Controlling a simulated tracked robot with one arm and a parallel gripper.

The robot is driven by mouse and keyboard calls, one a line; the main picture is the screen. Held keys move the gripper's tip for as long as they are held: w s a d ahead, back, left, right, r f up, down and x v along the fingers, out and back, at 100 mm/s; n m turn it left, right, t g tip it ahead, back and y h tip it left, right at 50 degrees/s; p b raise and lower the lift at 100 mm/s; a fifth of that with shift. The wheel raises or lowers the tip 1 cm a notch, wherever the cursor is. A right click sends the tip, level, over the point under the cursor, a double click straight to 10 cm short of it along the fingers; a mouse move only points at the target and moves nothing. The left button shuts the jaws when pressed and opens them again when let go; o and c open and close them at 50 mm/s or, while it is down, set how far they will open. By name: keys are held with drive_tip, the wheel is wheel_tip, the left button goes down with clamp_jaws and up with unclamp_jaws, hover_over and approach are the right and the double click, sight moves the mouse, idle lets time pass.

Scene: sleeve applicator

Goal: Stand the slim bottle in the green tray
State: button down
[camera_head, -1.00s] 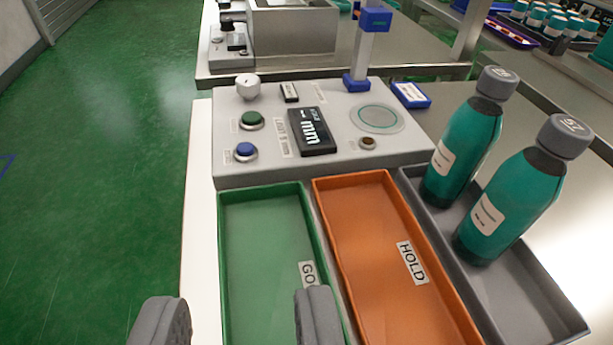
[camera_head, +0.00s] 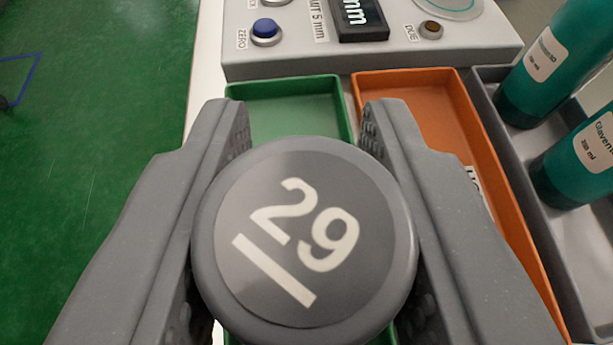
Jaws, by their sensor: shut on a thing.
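A bottle with a round grey cap (camera_head: 302,240) marked 29 is between the fingers of my gripper (camera_head: 305,225). My gripper is shut on it, and the cap fills the lower middle of the view. The cap hides the bottle's body, so I cannot tell how slim it is or whether its base touches anything. The green tray (camera_head: 285,95) lies below and behind the cap, and its far end shows empty. The cap and fingers cover most of the rest of the tray.
The orange tray (camera_head: 415,86) is right of the green one. A grey tray (camera_head: 492,80) farther right holds two teal bottles, one behind (camera_head: 545,75) and one nearer (camera_head: 575,170). A grey control box (camera_head: 300,62) borders the trays' far ends. Green floor lies left.

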drive_tip(key=c, duration=1.1)
unclamp_jaws()
drive_tip(key=shift+r, duration=0.1)
drive_tip(key=p+v, duration=0.2)
drive_tip(key=v, duration=1)
